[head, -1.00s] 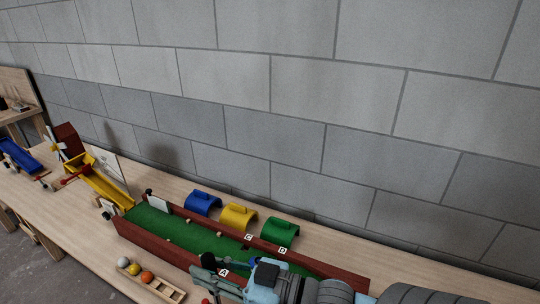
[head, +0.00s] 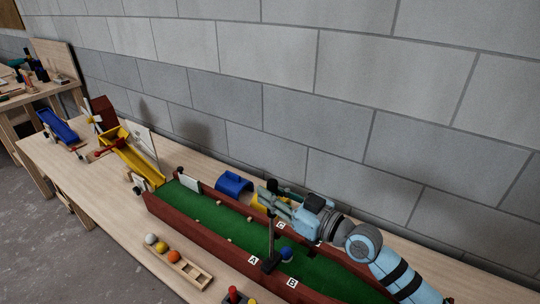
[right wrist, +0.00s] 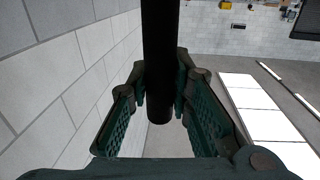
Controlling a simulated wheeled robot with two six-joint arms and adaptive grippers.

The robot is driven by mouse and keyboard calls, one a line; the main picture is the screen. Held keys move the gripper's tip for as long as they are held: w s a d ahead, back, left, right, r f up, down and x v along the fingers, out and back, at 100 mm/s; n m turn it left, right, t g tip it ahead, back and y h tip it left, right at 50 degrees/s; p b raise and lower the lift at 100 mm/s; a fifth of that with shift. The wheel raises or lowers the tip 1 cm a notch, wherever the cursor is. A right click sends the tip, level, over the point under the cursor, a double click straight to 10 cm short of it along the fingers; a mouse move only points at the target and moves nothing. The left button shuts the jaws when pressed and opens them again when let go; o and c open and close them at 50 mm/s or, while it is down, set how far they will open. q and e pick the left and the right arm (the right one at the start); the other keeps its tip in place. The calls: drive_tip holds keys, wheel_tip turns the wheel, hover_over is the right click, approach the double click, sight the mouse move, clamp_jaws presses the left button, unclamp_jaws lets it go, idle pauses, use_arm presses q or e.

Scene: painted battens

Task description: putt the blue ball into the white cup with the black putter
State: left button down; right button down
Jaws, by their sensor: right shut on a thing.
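My right gripper (head: 272,193) is shut on the black putter (head: 271,232), above the far side of the green lane. The shaft hangs down, and its dark head (head: 270,264) is low over the lane. The shaft also crosses between the fingers in the right wrist view (right wrist: 159,60). The blue ball (head: 287,254) lies on the green just right of the putter head; I cannot tell whether they touch. A white upright piece (head: 192,183) stands at the lane's far left end; I cannot make out a white cup for certain. My left gripper is not in view.
Dark red walls (head: 195,222) border the green lane (head: 205,205), which has small pale pegs. A blue arch (head: 234,183) and a partly hidden yellow arch (head: 256,203) stand behind it. A wooden rack (head: 190,267) with balls lies in front. A yellow chute (head: 135,155) stands left.

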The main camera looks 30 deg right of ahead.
drive_tip(key=w+d+r+n+y+b, duration=0.1)
drive_tip(key=w+d+r+b, duration=0.2)
drive_tip(key=w+r, duration=0.3)
drive_tip(key=w+d, duration=0.1)
drive_tip(key=w, duration=0.2)
drive_tip(key=shift+r+g+b, duration=0.25)
drive_tip(key=shift+g+b, duration=0.15)
drive_tip(key=shift+w, duration=0.1)
wheel_tip(320, 180, down, 11)
drive_tip(key=b, duration=1.1)
drive_tip(key=shift+f+y+b, duration=0.15)
drive_tip(key=shift+y+b, duration=0.15)
